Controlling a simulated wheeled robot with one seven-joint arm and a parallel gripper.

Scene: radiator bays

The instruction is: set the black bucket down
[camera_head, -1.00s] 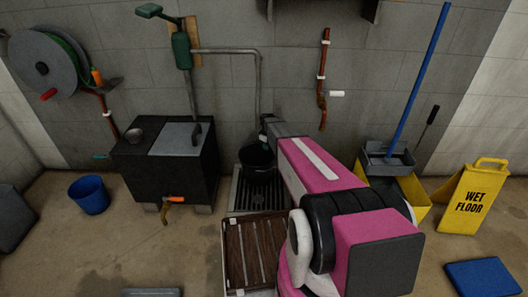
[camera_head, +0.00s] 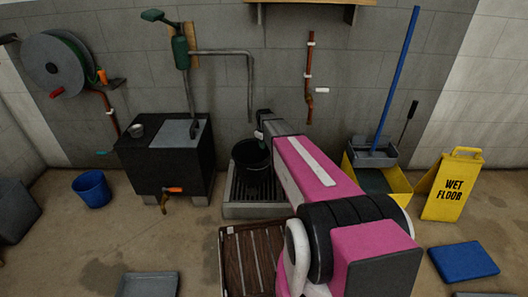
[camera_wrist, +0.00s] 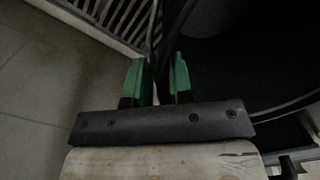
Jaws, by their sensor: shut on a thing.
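The black bucket (camera_head: 251,155) is upright at the back, over the slatted metal drain grate (camera_head: 252,211) between the black tank and my arm. From the head view I cannot tell whether its base touches the grate. My gripper (camera_head: 261,132) is at the bucket's right rim, partly hidden by my arm. In the wrist view my gripper's green fingertips (camera_wrist: 157,78) are closed on the thin rim of the bucket (camera_wrist: 222,75). The dark bucket wall fills the upper right there, and the grate (camera_wrist: 112,20) shows at the upper left.
A black tank (camera_head: 168,160) with an orange-handled tap stands left of the grate. A brown slatted crate (camera_head: 232,262) is in front. A yellow mop bucket (camera_head: 398,184) and a wet floor sign (camera_head: 452,186) stand right. A blue bucket (camera_head: 92,188) is far left.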

